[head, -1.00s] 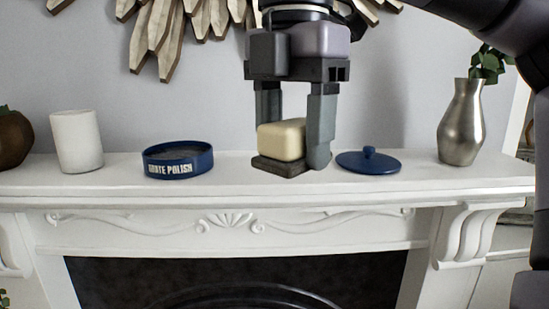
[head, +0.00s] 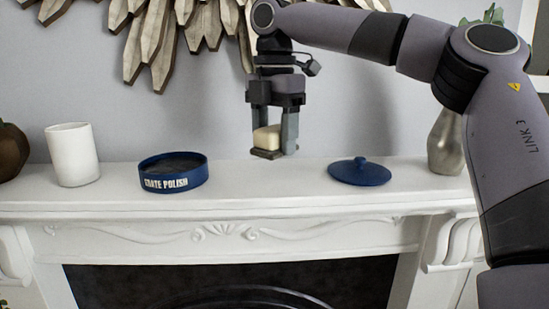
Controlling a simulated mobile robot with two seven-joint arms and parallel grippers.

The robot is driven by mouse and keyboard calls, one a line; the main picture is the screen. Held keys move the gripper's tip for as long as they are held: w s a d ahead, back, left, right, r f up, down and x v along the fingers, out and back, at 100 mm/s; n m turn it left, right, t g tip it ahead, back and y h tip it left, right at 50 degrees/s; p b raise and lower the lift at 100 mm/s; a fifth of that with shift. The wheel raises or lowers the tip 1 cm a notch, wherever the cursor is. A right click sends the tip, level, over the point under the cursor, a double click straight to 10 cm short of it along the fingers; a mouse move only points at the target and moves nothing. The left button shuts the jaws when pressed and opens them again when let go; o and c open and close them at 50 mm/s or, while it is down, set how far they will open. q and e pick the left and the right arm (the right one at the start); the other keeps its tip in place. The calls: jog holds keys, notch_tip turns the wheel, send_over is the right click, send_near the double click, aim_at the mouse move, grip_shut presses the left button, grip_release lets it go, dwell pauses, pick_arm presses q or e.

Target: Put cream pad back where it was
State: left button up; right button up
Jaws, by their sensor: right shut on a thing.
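My right gripper (head: 274,148) points down and is shut on the cream pad (head: 266,137), a small cream block with a dark base. It holds the pad between its fingers near the shelf's back edge, and the base seems clear of the shelf. The open blue polish tin (head: 174,184) stands to the left on the white mantel shelf, with a dark inside. Its blue lid (head: 360,174) with a knob lies flat to the right of the gripper. My left gripper is not in view.
A white cup (head: 72,156) and a brown round vase (head: 10,152) stand at the left. A silver vase (head: 446,142) at the right is partly hidden by my right arm. The white mantel shelf (head: 270,185) is clear between tin and lid. A wooden wall ornament (head: 165,35) hangs above.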

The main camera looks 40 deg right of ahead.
aim_at(275, 179)
jog(key=shift+w+d+f, duration=0.1)
jog(key=shift+d+f, duration=0.05)
jog(key=shift+f, duration=2.35)
jog(key=shift+f, duration=0.1)
jog(key=o, duration=1.1)
notch_tip(275, 179, up, 12)
jog(key=shift+r, duration=0.15)
